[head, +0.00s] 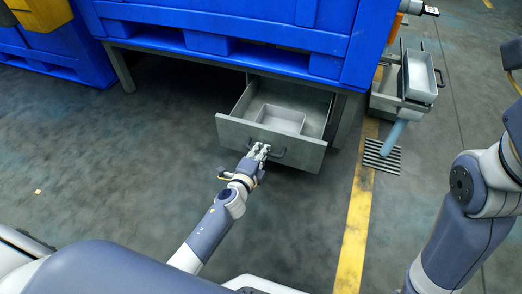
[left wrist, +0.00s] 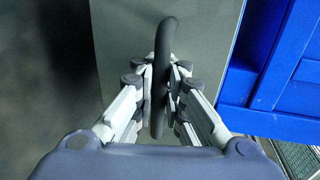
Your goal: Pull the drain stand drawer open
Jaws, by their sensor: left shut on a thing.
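The drain stand drawer (head: 297,153) is a grey metal drawer under the blue crate, pulled out from its stand (head: 346,118). A pale rectangular tray (head: 281,119) sits inside it. My left gripper (head: 262,149) is at the drawer's front, shut on the dark bar handle (head: 280,154). In the left wrist view the handle (left wrist: 161,70) runs between the two fingers (left wrist: 161,92), with the grey drawer front (left wrist: 205,55) behind it. My right arm shows at the right edge of the head view, but its gripper is not seen.
The large blue crate (head: 255,35) rests on the stand above the drawer. To the right stands a small grey unit (head: 387,82) with a white bin (head: 420,76), near a striped floor grate (head: 381,158). A yellow line (head: 356,220) crosses the floor. The floor left of the drawer is clear.

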